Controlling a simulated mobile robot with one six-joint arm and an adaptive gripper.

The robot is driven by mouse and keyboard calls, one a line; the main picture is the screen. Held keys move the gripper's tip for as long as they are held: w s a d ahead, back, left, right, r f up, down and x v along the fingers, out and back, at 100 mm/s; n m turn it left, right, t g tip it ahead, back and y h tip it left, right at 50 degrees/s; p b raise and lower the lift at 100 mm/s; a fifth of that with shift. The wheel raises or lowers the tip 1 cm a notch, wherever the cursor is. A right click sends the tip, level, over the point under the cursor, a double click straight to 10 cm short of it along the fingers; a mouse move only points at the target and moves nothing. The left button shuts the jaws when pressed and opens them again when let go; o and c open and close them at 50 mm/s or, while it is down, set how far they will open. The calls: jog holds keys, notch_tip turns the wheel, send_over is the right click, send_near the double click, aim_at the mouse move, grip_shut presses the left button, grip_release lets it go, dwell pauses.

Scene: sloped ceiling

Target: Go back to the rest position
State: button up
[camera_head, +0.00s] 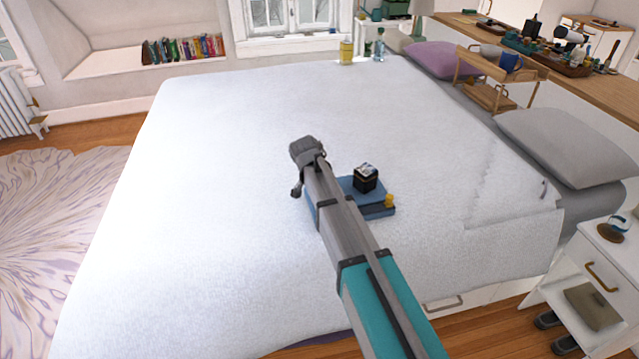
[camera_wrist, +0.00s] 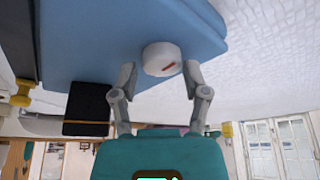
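My gripper (camera_wrist: 160,70) shows in the wrist view with its two grey fingers spread apart. A white round thing (camera_wrist: 161,57) with a small red mark lies between or just beyond the fingertips. A gap shows on both sides of it, so the fingers do not look closed on it. In the head view my arm reaches over the bed to a blue, book-like block (camera_head: 352,186), which also fills the upper wrist view (camera_wrist: 130,30). My arm hides the white thing there, and the fingers cannot be made out.
A black box (camera_head: 366,179) and a small yellow thing (camera_head: 389,201) are at the blue block. The white bed (camera_head: 220,180) is otherwise mostly clear. Pillows (camera_head: 560,145) and a wooden tray stand (camera_head: 490,95) are at the right. A white nightstand (camera_head: 590,260) is at the lower right.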

jog(key=shift+o, duration=1.2)
jog(key=shift+w, duration=0.15)
